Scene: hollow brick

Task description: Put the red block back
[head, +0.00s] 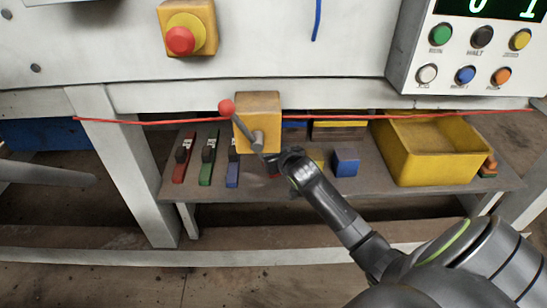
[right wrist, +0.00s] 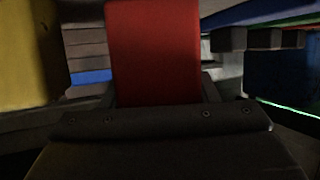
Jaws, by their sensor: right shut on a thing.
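The red block (right wrist: 155,50) fills the middle of the right wrist view, upright between the fingers of my right gripper (right wrist: 160,112), which is shut on it. In the head view my right gripper (head: 284,160) reaches over the low shelf, just below the yellow lever box. There the held block is mostly hidden; only a small dark red patch (head: 272,173) shows beside the gripper. A blue block (head: 345,162) stands on the shelf to the right, and part of a yellow block (head: 316,160) shows between them. My left gripper is not in view.
The yellow lever box (head: 262,106) with a red-knobbed handle (head: 227,107) hangs above the shelf (head: 400,196). A red cable (head: 160,122) runs across. Red (head: 181,165), green (head: 207,165) and blue (head: 232,173) strips lie left. A yellow bin (head: 402,164) stands right.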

